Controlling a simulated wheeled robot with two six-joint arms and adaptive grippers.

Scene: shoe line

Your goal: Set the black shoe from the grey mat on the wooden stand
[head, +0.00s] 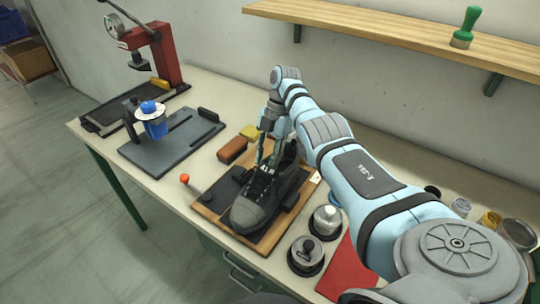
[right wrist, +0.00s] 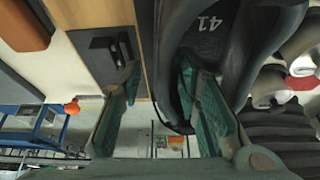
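The black shoe (head: 252,207) sits on the wooden stand (head: 208,210), its toe towards the front of the table. It is upright, with its heel end partly hidden by my right gripper. My right gripper (head: 268,158) is at the shoe's opening, pointing down. In the right wrist view my right gripper (right wrist: 160,88) has its fingers apart, with the shoe's side wall (right wrist: 172,50) in the gap. One finger overlaps the shoe's inside, where "41" shows; the other is outside, clear of it. The grey mat (head: 185,150) lies to the left, with no shoe on it. My left gripper is not in view.
A blue item (head: 152,122) stands on the grey mat. A red press (head: 160,55) is at the back left. Brown block (head: 232,150), orange-knobbed lever (head: 185,178), two round-based metal items (head: 306,256) and a red pad (head: 345,268) surround the stand.

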